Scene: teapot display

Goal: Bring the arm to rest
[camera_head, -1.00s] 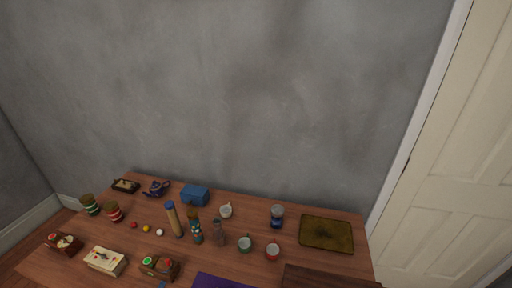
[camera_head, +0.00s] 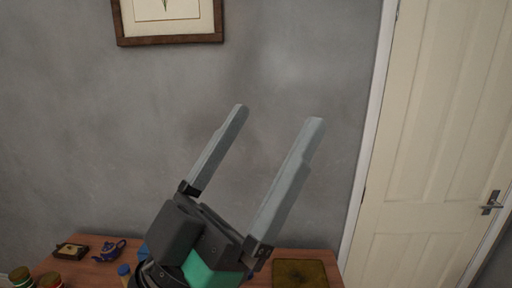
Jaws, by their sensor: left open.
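My left gripper (camera_head: 278,112) is raised in the middle of the view, in front of the grey wall. Its two long grey fingers point up and are wide apart, with nothing between them. Its dark body with a green patch hides the middle of the wooden table (camera_head: 220,257). My right gripper is not in view.
Striped jars (camera_head: 22,278) are at the lower left edge. A dark gold tray (camera_head: 300,274) lies at the right. A framed picture (camera_head: 168,20) hangs above; a white door (camera_head: 430,140) is right.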

